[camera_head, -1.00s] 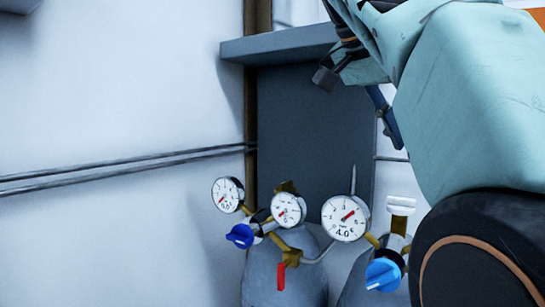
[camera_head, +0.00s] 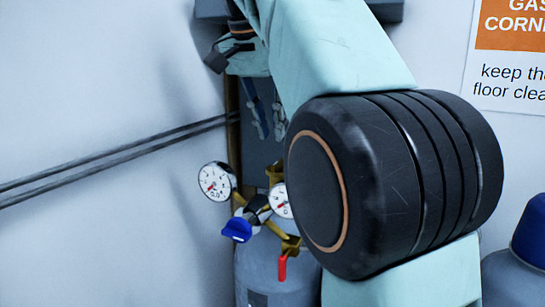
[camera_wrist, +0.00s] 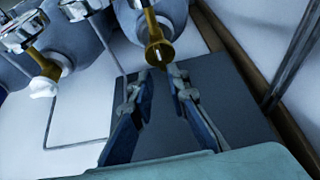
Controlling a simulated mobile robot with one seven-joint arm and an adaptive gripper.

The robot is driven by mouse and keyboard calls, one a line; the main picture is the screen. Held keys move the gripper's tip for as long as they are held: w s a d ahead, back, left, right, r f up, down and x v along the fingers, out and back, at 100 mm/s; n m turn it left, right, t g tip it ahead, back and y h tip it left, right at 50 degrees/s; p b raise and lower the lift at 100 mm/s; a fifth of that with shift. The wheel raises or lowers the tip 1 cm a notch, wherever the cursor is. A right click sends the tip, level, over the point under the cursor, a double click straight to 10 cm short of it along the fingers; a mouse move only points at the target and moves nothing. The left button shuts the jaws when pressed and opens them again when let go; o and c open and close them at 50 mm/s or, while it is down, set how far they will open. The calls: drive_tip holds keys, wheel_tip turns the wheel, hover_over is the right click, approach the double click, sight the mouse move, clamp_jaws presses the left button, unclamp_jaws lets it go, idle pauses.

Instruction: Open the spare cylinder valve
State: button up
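In the head view, a grey gas cylinder (camera_head: 262,272) stands by the wall with two round gauges, a blue knob (camera_head: 237,229), a red lever (camera_head: 282,267) and a brass valve (camera_head: 275,172) on top. My gripper (camera_head: 270,128) points down above it, partly behind my arm. In the wrist view my gripper (camera_wrist: 160,73) is open and empty, its two fingers apart. A brass valve fitting (camera_wrist: 155,48) is just beyond the fingertips, with no clear contact. I cannot tell which is the spare; my arm hides the second cylinder in the head view.
A dark panel (camera_wrist: 230,110) and brown post (camera_wrist: 240,60) are behind the cylinders. Two pipes (camera_head: 110,160) run along the left wall. A blue-capped cylinder (camera_head: 515,275) stands at the right, below a wall sign (camera_head: 510,75). Gauges (camera_wrist: 22,28) crowd the wrist view's upper left.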

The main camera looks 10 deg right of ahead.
sight(278, 162)
drive_tip(key=b+x, duration=0.1)
drive_tip(key=x, duration=0.6)
drive_tip(key=shift+w+d+f, duration=0.1)
drive_tip(key=shift+w+f, duration=0.05)
drive_tip(key=shift+f, duration=0.05)
drive_tip(key=shift+c, duration=0.4)
clamp_jaws()
